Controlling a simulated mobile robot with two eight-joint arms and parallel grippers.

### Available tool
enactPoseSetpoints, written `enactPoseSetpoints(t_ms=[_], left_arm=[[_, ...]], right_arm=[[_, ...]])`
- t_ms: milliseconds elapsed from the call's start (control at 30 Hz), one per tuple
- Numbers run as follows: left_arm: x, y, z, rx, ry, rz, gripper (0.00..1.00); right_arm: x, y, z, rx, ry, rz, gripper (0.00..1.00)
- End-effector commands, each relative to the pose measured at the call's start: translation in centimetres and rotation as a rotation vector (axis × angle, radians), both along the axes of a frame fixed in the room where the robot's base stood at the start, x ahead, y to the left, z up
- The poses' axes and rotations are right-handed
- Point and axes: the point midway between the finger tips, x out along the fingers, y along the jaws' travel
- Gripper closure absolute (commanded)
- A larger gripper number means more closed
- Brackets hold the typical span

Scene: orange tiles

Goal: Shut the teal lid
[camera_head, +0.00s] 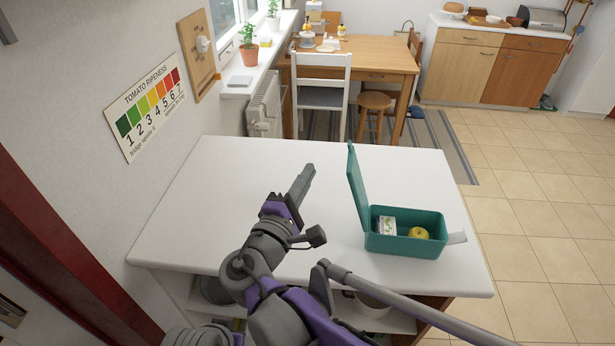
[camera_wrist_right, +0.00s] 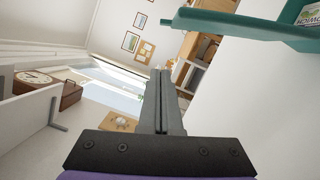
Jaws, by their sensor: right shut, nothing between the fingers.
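A teal box (camera_head: 405,246) stands on the white counter, right of centre. Its teal lid (camera_head: 357,188) is open, standing nearly upright and tilted slightly left along the box's left side. Inside the box are a small white carton (camera_head: 387,226) and a yellow round item (camera_head: 419,233). My right gripper (camera_head: 308,170) is shut and empty above the counter, left of the lid and apart from it. In the right wrist view, its closed fingers (camera_wrist_right: 161,75) point away, and the teal lid (camera_wrist_right: 225,23) shows at upper right. My left gripper is not in view.
The white counter (camera_head: 220,190) is clear on the left and behind the box. A wall with a tomato chart (camera_head: 147,105) borders the left. A white chair (camera_head: 321,90) and wooden table stand beyond.

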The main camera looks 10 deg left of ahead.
Motion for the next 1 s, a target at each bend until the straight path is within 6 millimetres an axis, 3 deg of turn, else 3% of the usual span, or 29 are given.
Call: enactPoseSetpoints(t_ms=[267,533,1000], left_arm=[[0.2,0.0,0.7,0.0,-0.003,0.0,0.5],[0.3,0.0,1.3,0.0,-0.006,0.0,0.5],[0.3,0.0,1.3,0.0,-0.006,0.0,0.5]], right_arm=[[5.9,-1.9,0.6,-0.001,0.0,-0.004,1.0],[5.4,-5.1,1.6,0.0,0.0,-0.001,1.0],[5.4,-5.5,1.7,0.001,0.001,0.0,1.0]])
